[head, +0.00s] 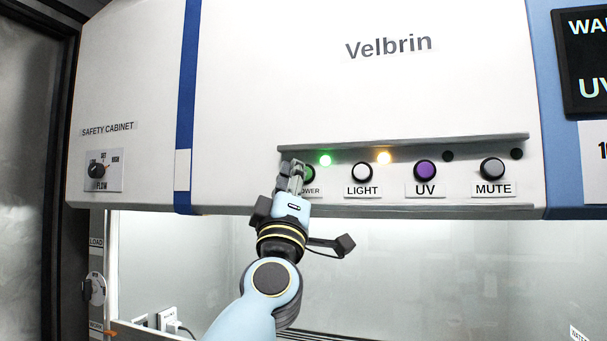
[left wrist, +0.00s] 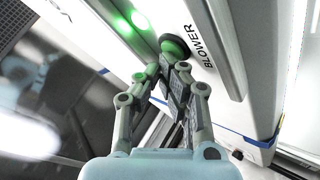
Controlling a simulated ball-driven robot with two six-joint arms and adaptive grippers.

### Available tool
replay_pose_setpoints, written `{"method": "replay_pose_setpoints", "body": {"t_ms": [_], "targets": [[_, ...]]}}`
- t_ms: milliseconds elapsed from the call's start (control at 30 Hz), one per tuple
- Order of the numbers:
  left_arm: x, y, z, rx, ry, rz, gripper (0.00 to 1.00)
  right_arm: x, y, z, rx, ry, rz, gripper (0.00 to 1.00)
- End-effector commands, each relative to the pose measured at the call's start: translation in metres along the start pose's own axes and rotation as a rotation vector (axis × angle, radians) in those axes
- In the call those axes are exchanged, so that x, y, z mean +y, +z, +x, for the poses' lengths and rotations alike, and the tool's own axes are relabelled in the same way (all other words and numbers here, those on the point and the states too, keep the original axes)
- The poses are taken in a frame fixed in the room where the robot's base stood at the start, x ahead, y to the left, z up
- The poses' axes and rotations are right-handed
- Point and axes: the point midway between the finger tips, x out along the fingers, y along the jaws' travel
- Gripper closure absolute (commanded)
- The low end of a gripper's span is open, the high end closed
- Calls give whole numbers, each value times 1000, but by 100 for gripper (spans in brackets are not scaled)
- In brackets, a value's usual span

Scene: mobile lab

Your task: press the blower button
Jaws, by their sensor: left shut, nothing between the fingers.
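The blower button (left wrist: 176,48) is round and green with a dark ring, and shows in the left wrist view beside the label BLOWER (left wrist: 204,47). In the head view my left gripper (head: 293,169) covers most of that button and the start of its label (head: 311,191). My left gripper is shut and empty. In the left wrist view its fingertips (left wrist: 167,66) are right at the button's lower edge; I cannot tell whether they touch it. A green lamp (head: 325,159) is lit just up and right of the button. My right gripper is not in view.
The cabinet front (head: 300,80) carries the LIGHT button (head: 362,172), purple UV button (head: 425,171) and MUTE button (head: 492,169) to the right. A narrow ledge (head: 420,141) overhangs the row. An amber lamp (head: 383,157) is lit. A flow knob (head: 97,170) is at left.

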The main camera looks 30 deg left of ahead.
Motion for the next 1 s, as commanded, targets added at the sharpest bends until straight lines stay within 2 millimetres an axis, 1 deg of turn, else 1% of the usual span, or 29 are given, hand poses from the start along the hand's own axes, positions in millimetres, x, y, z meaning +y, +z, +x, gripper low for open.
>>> {"method": "replay_pose_setpoints", "body": {"t_ms": [367,733,1000], "targets": [[1,0,0,-1,0,0,100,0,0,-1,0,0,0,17],[10,-9,-12,0,0,0,100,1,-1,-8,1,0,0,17],[10,-9,-13,0,0,0,100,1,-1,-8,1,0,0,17]]}}
